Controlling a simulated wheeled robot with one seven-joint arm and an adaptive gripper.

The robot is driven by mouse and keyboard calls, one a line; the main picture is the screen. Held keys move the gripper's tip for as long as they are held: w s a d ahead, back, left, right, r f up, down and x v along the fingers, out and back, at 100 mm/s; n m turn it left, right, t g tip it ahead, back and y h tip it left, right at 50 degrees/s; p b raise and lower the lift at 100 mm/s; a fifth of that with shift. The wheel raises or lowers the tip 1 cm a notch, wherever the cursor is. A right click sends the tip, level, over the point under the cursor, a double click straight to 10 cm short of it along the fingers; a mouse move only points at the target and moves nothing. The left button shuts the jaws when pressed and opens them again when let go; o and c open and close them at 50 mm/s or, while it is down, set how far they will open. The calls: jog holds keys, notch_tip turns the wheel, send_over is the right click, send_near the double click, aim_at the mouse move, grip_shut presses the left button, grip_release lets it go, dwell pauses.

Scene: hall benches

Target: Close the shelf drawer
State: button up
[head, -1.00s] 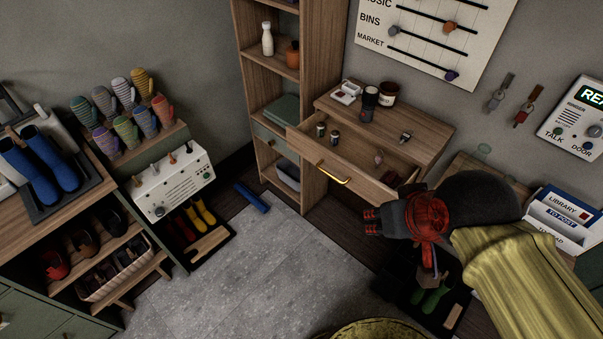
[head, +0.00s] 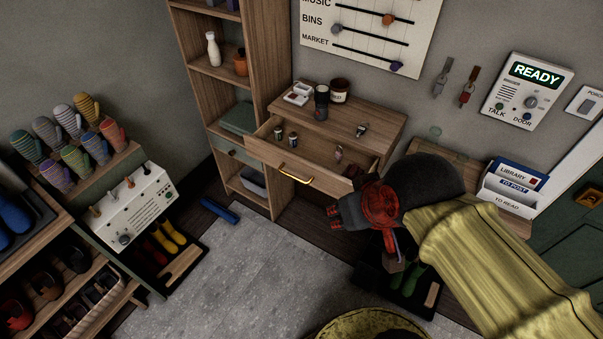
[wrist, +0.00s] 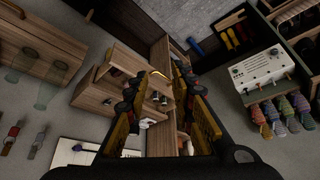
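The wooden drawer (head: 316,175) under the small wall shelf (head: 372,113) is pulled out, with a brass handle (head: 296,174) on its front. It holds two small jars (head: 286,136) and a pinkish item (head: 339,153). My gripper (head: 335,218) is below and right of the handle in the head view, apart from it. My arm hides the drawer's right end in the head view.
A tall shelf unit (head: 265,75) stands left of the drawer, with a small grey-green drawer front (head: 228,153). A letter rack (head: 512,188) is at right. Boots (head: 412,279) stand on the floor below my arm. A blue item (head: 220,211) lies on the floor. The grey floor is clear.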

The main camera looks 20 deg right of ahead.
jog(key=f+g, duration=0.1)
jog(key=f, duration=0.1)
jog(key=w+f, duration=0.1)
jog(key=f, duration=0.1)
jog(key=a+f+n+g, duration=0.1)
jog(key=shift+w+f+g+p, duration=0.3)
jog(key=shift+w+f, duration=0.1)
jog(key=c, duration=0.4)
jog(key=w+f+n, duration=0.2)
jog(key=f, duration=0.1)
jog(key=w+f+n+g+h, duration=0.1)
jog(key=w+f+n, duration=0.2)
jog(key=w+d+f+n+g+h, duration=0.1)
jog(key=w+f+n, duration=0.1)
jog(key=f+n, duration=0.1)
jog(key=shift+w+p, duration=0.35)
jog(key=shift+p, duration=0.05)
grip_shut()
jog(key=n+t+h+b, duration=0.15)
jog(key=n+b, duration=0.45)
jog(key=n, duration=1.1)
send_over(326, 191)
jog(key=s+a, duration=0.2)
jog(key=s, duration=0.1)
jog(key=shift+s+d+f, duration=0.1)
jog(key=shift+f, duration=3.2)
jog(key=shift+s+f, duration=0.1)
jog(key=shift+f, duration=3.2)
